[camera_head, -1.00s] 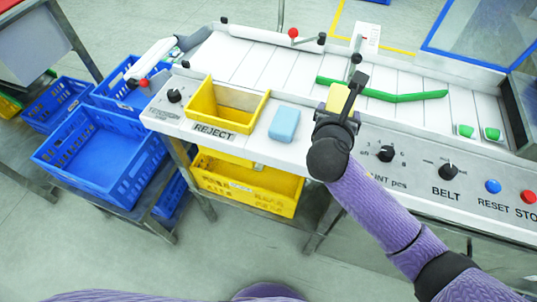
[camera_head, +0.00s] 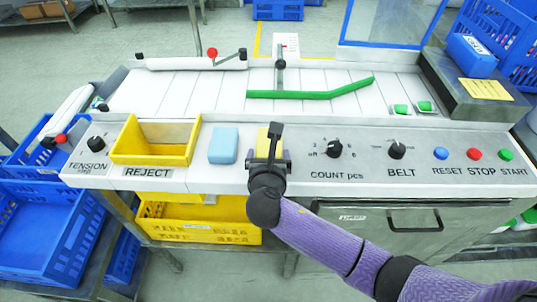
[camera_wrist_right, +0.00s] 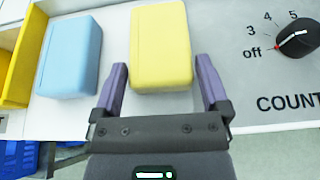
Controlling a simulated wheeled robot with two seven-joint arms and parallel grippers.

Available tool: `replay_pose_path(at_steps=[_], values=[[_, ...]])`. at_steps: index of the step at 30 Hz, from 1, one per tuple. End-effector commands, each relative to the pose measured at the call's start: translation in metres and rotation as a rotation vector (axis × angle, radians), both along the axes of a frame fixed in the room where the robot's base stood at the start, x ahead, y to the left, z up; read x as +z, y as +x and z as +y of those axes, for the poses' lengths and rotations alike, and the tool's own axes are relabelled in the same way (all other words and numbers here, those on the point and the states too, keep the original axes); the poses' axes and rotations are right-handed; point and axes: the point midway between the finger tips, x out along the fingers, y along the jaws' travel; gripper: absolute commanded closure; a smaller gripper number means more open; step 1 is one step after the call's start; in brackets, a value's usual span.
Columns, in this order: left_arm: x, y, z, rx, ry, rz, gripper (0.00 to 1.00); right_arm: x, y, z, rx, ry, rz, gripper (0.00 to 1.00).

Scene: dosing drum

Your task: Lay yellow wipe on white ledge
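The yellow wipe (camera_wrist_right: 160,45) lies flat on the white ledge (camera_wrist_right: 118,112), between a blue wipe and the COUNT knob. In the head view the yellow wipe (camera_head: 264,143) is partly hidden behind my right gripper (camera_head: 269,150). In the right wrist view my right gripper (camera_wrist_right: 163,85) is open, its purple fingers apart on either side of the wipe's near end, with gaps on both sides. The white ledge (camera_head: 215,178) runs along the front of the conveyor. My left gripper is not in view.
A blue wipe (camera_head: 223,146) lies just left, beside the yellow REJECT bin (camera_head: 150,158). The COUNT knob (camera_head: 334,148) is close on the right, with the BELT knob (camera_head: 397,150) and several buttons beyond. A green bar (camera_head: 310,92) lies across the belt.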

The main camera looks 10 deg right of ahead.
Motion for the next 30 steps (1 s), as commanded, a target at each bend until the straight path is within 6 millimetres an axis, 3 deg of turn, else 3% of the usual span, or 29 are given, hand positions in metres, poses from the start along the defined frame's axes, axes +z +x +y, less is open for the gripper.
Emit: replay_pose_path(at_steps=[10,22,30], values=[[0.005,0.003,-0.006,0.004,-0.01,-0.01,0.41,0.007,-0.005,0.002,0.002,0.001,0.0,0.0],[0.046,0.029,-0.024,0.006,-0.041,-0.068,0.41,0.045,-0.089,0.026,0.001,0.002,0.0,0.0],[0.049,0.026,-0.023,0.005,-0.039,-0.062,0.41,0.049,-0.107,0.031,0.0,0.0,0.001,0.0]])
